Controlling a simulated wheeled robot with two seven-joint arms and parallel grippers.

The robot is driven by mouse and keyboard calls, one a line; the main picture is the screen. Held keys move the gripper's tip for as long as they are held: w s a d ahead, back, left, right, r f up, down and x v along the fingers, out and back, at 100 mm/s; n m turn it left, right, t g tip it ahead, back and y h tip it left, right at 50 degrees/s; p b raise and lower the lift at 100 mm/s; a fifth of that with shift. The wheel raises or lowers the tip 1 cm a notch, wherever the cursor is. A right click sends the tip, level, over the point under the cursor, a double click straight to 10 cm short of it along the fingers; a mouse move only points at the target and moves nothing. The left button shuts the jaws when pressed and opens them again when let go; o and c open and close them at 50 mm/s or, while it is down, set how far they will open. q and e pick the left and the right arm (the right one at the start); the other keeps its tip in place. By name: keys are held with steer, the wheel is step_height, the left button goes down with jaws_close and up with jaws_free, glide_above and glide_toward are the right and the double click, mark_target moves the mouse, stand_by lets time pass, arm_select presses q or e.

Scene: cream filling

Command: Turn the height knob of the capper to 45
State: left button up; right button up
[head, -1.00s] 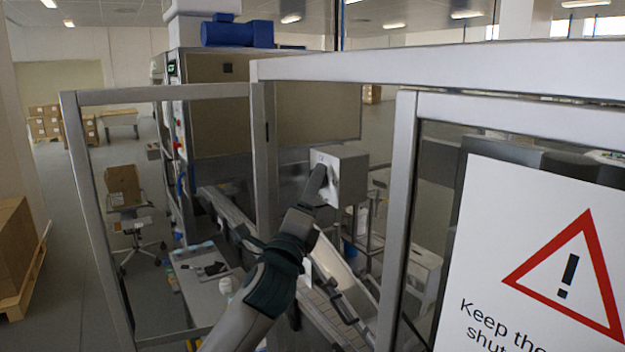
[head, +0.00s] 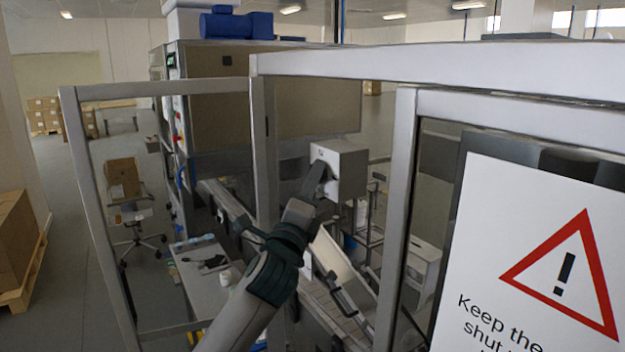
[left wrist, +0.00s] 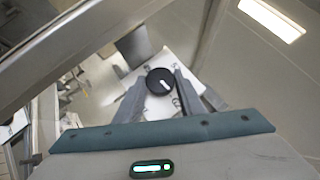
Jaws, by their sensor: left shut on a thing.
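The capper's grey box-shaped head (head: 352,172) stands behind the frame in the head view. My left arm reaches through the opening, and my left gripper (head: 316,178) is at the left face of that box. In the left wrist view, the round black height knob (left wrist: 160,80) with a white pointer line sits on a white face. The fingers of the left gripper (left wrist: 161,92) are on either side of the knob, shut on it. The numbers of the scale are too small to read. In the head view my fingers hide the knob. My right gripper is not in view.
A metal guard frame (head: 262,150) surrounds the machine, with its posts close to my left arm. A door panel with a warning sign (head: 540,270) fills the right side. A conveyor (head: 335,300) runs below my arm. A small table (head: 205,270) stands to the left.

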arm_select(q)
steer(key=shift+s+d+r+n+g+y+p, duration=0.1)
steer(key=shift+r+n+g+y+p, duration=0.1)
steer(key=shift+n+g+y, duration=0.45)
steer(key=shift+w+a+r+n+g+y+p, duration=0.1)
steer(key=shift+n+g+y+p, duration=0.1)
steer(key=shift+n+g, duration=0.85)
steer(key=shift+s+d+r+n+g+y+p, duration=0.15)
steer(key=shift+n+g+y, duration=0.3)
steer(key=shift+n, duration=0.75)
steer(key=o, duration=1)
steer(key=shift+o, duration=0.2)
